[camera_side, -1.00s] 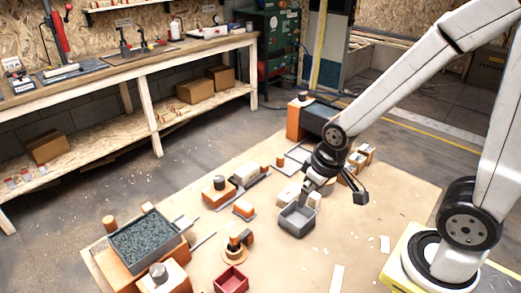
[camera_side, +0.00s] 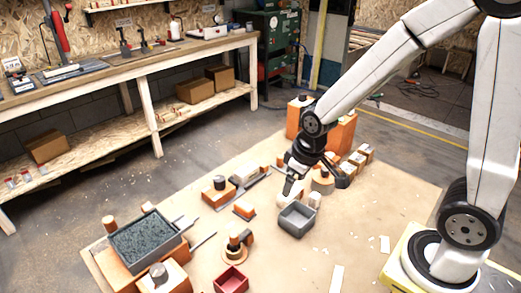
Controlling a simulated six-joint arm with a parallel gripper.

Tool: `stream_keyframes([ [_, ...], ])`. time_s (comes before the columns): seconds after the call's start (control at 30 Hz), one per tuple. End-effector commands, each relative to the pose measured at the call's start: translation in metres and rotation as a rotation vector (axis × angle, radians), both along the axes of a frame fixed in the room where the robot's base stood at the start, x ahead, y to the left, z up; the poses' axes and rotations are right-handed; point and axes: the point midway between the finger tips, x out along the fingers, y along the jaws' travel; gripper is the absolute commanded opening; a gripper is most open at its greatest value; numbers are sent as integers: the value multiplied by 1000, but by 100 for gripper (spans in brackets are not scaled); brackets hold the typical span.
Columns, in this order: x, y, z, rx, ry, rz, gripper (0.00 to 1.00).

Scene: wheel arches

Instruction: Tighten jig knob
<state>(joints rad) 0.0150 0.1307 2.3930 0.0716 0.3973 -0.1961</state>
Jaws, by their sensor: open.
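My gripper (camera_side: 317,182) is open, pointing down over the far right part of the work table. A grey round knob-like piece on an orange base (camera_side: 322,181) shows between its two fingers in the picture. I cannot tell whether the fingers touch it or are in front of it. Other blocks also carry dark or grey knobs: an orange block (camera_side: 219,195) at mid-table, a pale and orange block (camera_side: 165,280) at the near left, and a large orange block (camera_side: 336,128) at the far edge. Which of them is the jig knob is not clear.
A grey open bin (camera_side: 297,221) stands just nearer than the gripper. A red bin (camera_side: 231,280) and an orange round stand (camera_side: 234,255) are at the front. A tray of dark bits (camera_side: 147,243) is at the left. The table's right part is mostly clear, with scraps.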

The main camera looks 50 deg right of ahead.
Motion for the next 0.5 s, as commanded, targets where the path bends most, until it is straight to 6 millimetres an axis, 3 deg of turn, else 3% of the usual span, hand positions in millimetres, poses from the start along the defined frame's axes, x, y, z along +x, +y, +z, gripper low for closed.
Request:
stream_keyframes([
  [0.5,140,-4,-26,29,-18,374,93],
])
